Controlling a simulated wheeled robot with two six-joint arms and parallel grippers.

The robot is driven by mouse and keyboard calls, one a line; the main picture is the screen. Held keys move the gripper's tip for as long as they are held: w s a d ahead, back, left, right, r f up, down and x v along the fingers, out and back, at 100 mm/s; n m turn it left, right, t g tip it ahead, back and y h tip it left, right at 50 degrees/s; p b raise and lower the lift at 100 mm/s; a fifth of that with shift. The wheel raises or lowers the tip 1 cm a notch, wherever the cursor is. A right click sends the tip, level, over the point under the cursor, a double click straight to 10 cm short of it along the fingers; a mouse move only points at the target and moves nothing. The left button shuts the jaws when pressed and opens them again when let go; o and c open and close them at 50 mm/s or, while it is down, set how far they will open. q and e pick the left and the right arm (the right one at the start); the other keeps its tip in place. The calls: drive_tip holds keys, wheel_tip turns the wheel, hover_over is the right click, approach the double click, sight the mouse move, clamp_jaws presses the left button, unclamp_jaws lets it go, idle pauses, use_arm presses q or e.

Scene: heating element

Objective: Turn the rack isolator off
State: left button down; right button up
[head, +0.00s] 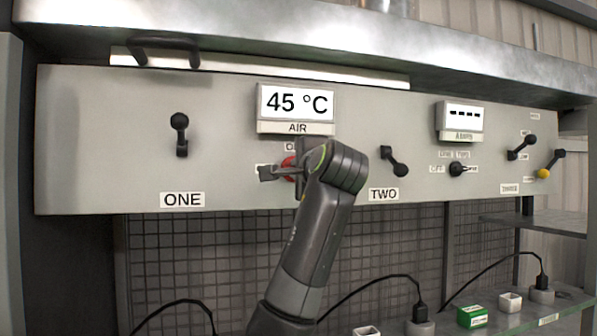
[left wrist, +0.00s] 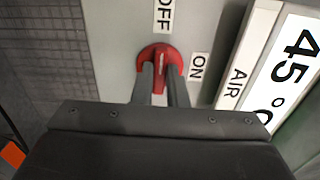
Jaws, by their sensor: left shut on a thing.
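The rack isolator is a red rotary knob (left wrist: 160,57) on the grey panel, and part of its red rim shows in the head view (head: 288,163) below the AIR display. My left gripper (left wrist: 162,78) is shut on the knob's raised handle, one finger on each side. In the left wrist view the handle lies in line with the OFF label (left wrist: 163,14), and the ON label (left wrist: 197,67) is off to the side. In the head view my left wrist hides much of the knob. My right gripper is in neither view.
The panel carries black levers ONE (head: 180,133) and TWO (head: 395,161), a small black rotary switch (head: 457,169) and more levers at the right. The AIR display (head: 297,103) reads 45 °C. Below are a mesh, cables and a shelf with small boxes, one green (head: 471,316).

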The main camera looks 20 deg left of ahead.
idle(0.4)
use_arm(q)
drive_tip(key=c, duration=1.4)
unclamp_jaws()
drive_tip(key=shift+c, duration=0.2)
drive_tip(key=b+v, duration=0.7)
drive_tip(key=v, duration=1)
drive_tip(key=shift+d+b, duration=0.2)
drive_tip(key=shift+b, duration=0.1)
drive_tip(key=shift+s, duration=0.1)
